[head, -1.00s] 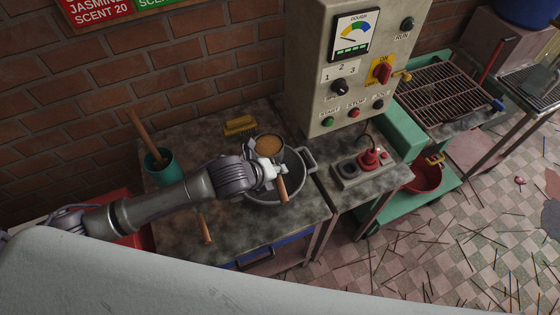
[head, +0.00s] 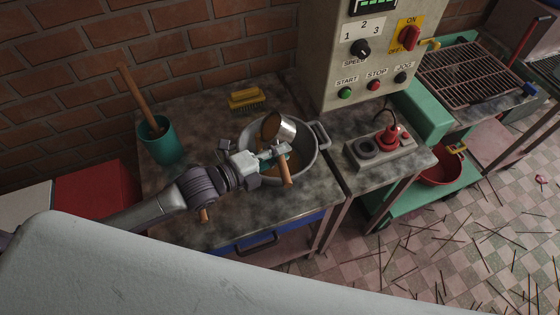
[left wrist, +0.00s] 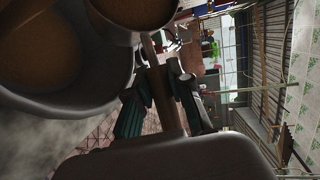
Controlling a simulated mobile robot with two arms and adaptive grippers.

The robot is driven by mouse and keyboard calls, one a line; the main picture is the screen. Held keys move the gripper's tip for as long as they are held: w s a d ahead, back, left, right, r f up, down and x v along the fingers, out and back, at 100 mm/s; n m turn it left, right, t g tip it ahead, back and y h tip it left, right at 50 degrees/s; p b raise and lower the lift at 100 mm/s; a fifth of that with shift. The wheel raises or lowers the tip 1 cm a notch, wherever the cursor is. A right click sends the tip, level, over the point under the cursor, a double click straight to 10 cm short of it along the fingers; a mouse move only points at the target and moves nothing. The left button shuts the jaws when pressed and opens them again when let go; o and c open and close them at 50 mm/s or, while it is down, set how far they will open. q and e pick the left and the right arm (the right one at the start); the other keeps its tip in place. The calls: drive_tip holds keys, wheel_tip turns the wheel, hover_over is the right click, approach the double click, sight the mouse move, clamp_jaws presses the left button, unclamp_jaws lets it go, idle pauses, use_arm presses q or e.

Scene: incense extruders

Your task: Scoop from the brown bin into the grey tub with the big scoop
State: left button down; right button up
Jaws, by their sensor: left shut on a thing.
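My left gripper (head: 272,160) is shut on the wooden handle of the big scoop (head: 287,131). The scoop is metal and is tilted over the grey tub (head: 314,160), with brown material showing at its mouth. The tub is a round metal pot with side handles, standing on the worktable, and brown powder shows inside it. In the left wrist view the scoop handle (left wrist: 164,85) runs between the gripper fingers (left wrist: 160,105), and the tub (left wrist: 100,101) fills the left side. I cannot make out the brown bin. My right gripper is not in view.
A teal cup (head: 162,147) with a wooden stick stands at the table's left. A yellow brush (head: 245,97) lies behind the tub. The control box (head: 370,60) and a socket block (head: 380,148) are to the right. A red box (head: 95,195) is at far left.

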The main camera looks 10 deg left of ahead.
use_arm(q)
drive_tip(key=n+t+h+b, duration=0.1)
drive_tip(key=t+b, duration=0.1)
drive_tip(key=b, duration=0.2)
drive_tip(key=n+t+h+b, duration=0.1)
drive_tip(key=n+t+b, duration=0.1)
drive_tip(key=b, duration=0.2)
drive_tip(key=f+n+t+b, duration=0.1)
drive_tip(key=n+t+b, duration=0.1)
drive_tip(key=b, duration=0.2)
drive_tip(key=shift+s+a+f+t+h, duration=0.1)
drive_tip(key=shift+a+t+h, duration=0.2)
drive_tip(key=shift+h, duration=0.1)
drive_tip(key=shift+r+n+t+b, duration=0.25)
drive_tip(key=shift+n+t+b, duration=0.25)
drive_tip(key=shift+b, duration=0.4)
